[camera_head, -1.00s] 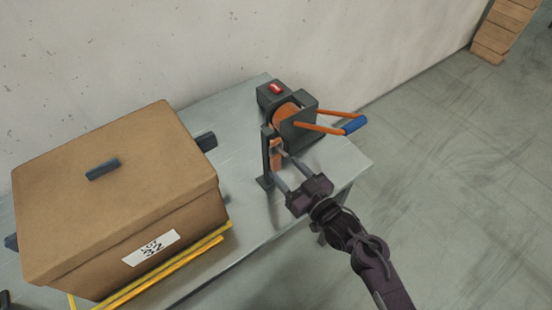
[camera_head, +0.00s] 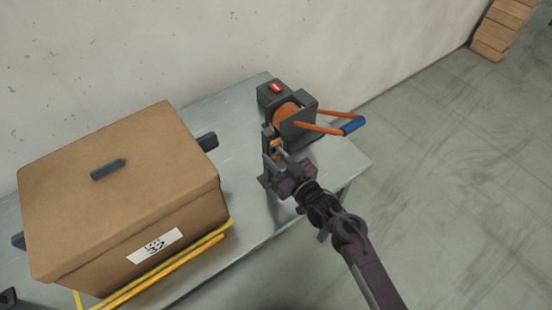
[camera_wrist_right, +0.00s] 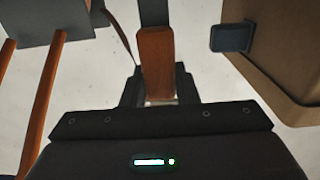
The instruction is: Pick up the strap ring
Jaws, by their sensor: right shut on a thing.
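The strap dispenser (camera_head: 294,118) stands at the table's back right corner, with an orange reel and dark side plates. An orange-brown strap end hangs at its front; in the right wrist view this strap end (camera_wrist_right: 156,62) is a flat, rounded piece running down between my fingers. I cannot make out a separate ring; it may be hidden by the jaws. My right gripper (camera_head: 276,162) is at the dispenser's front, and its jaws (camera_wrist_right: 158,95) are shut on the strap end.
A large lidded brown box (camera_head: 120,200) with dark handles stands on the grey table (camera_head: 235,215) at left, by a yellow rail (camera_head: 165,270). An orange lever (camera_head: 325,128) with a blue grip sticks out right of the dispenser.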

